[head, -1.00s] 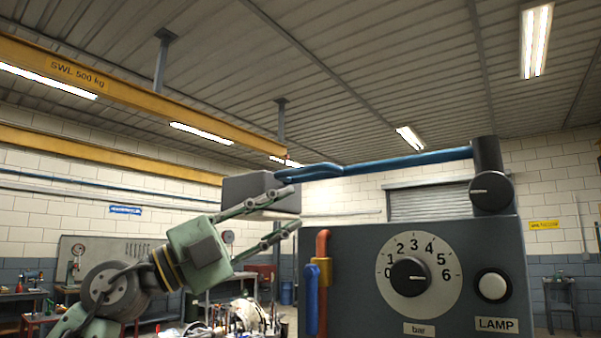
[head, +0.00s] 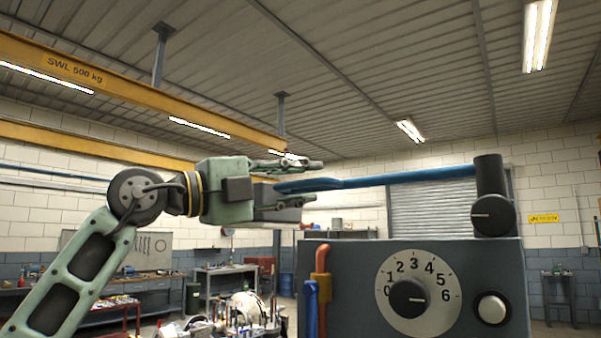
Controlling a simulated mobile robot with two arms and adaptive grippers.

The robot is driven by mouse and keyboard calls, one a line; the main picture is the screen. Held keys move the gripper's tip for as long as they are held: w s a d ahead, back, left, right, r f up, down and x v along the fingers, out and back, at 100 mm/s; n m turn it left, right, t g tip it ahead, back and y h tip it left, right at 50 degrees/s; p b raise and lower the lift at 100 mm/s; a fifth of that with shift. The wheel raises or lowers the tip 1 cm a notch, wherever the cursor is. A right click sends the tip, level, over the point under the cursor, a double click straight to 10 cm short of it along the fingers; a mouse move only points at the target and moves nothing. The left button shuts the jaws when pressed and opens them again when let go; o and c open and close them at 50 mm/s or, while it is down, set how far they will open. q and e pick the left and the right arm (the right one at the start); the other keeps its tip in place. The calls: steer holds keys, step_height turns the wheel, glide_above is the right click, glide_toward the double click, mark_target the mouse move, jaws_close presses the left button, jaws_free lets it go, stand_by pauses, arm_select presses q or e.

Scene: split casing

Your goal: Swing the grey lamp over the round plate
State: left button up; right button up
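The grey lamp head (head: 289,214) hangs at the left end of a blue arm (head: 420,175), which runs to a dark post (head: 489,175) on the grey box. My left gripper (head: 318,182) points right, roughly level, at the lamp head. Its fingers are apart, one above the blue arm's end and one lower, in front of the lamp head. The lower finger hides much of the lamp head, and contact is unclear. I cannot make out a round plate apart from the dial's round white face (head: 440,312). My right gripper is out of view.
The grey box (head: 350,260) fills the lower right, with a dial, a white button (head: 491,309), a red pipe (head: 320,262) and a blue lever (head: 311,305). Cluttered workbenches stand behind. The air above the blue arm is clear.

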arm_select(q)
steer(key=shift+w+d, duration=0.15)
steer(key=shift+w, duration=0.05)
jaws_close()
stand_by(0.6)
